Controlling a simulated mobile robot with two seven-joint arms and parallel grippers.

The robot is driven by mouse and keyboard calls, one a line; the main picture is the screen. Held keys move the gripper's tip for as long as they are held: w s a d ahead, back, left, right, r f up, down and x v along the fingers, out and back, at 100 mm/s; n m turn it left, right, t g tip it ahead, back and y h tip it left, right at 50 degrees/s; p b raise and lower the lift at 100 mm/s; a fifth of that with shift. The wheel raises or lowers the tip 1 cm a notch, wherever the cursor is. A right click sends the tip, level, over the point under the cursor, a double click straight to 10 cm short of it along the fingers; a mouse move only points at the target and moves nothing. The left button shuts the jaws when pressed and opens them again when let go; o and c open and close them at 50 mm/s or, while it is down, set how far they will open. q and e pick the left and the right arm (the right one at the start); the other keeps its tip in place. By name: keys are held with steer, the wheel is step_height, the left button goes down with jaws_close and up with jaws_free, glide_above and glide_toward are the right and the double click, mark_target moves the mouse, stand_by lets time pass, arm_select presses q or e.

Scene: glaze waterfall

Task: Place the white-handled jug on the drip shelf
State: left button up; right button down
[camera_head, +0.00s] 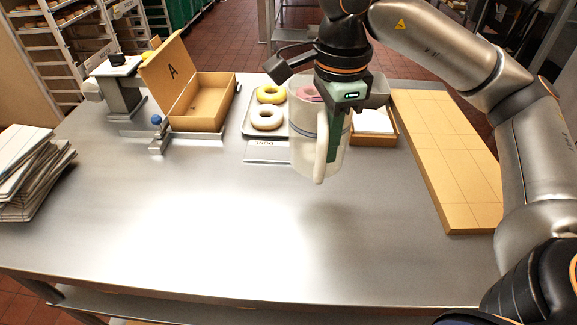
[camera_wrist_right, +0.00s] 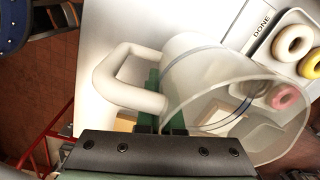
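The white-handled jug (camera_head: 304,150) is a pale, translucent vessel, held upright or nearly so above the middle of the steel table. Its white handle (camera_head: 322,145) faces me. In the right wrist view the handle (camera_wrist_right: 108,72) loops beside the clear body (camera_wrist_right: 215,95). My right gripper (camera_head: 336,135) points down with its green fingers at the handle side, shut on the jug; the exact contact is partly hidden. I cannot tell for sure which thing is the drip shelf. My left gripper is not in view.
Behind the jug is a tray (camera_head: 250,122) of ringed doughnuts, marked DONE. Left are an open carton (camera_head: 205,108), a grey stand (camera_head: 124,98), a blue-knobbed metal piece (camera_head: 158,140) and stacked flat cartons (camera_head: 35,175). A tan board (camera_head: 440,150) lies right. The table front (camera_head: 220,235) is clear.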

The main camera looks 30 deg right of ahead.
mark_target(296, 156)
steer(key=w+f, duration=0.2)
steer(key=w+a+f, duration=0.1)
steer(key=f, duration=0.1)
steer(key=w+a+f, duration=0.1)
steer(key=w+f, duration=0.1)
steer(key=shift+w+a, duration=0.2)
steer(key=shift+w, duration=0.15)
steer(key=shift+w+f, duration=0.15)
steer(key=shift+f, duration=0.75)
steer(key=shift+w+f, duration=0.1)
steer(key=shift+f, duration=0.8)
steer(key=shift+f, duration=0.25)
steer(key=c, duration=1.1)
jaws_free()
steer(key=shift+r, duration=0.1)
steer(key=shift+r, duration=0.1)
